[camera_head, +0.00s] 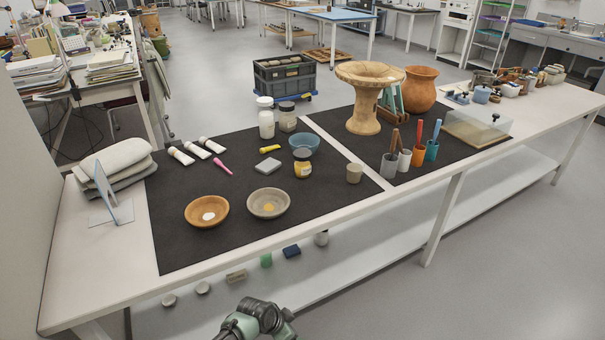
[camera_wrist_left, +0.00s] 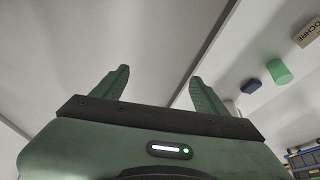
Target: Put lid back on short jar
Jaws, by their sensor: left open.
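A short jar with yellow contents (camera_head: 303,170) stands on the black mat, right of the middle of its left section. Its top is too small to tell whether a lid sits on it. A taller white jar (camera_head: 266,124) and a clear jar with a dark lid (camera_head: 287,118) stand farther back. I cannot single out a loose lid with certainty. My left gripper (camera_wrist_left: 160,78) is open and empty in the left wrist view, with grey surfaces behind its fingers. Part of my arm shows at the bottom of the head view. My right gripper is not in view.
Two bowls (camera_head: 207,211) (camera_head: 268,203), a blue bowl (camera_head: 304,145), a grey block (camera_head: 268,166) and a small beige cup (camera_head: 354,173) share the mat (camera_head: 190,250). A green cylinder (camera_head: 266,260) and a dark blue block (camera_head: 291,250) lie below the tabletop. The mat's front left is clear.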

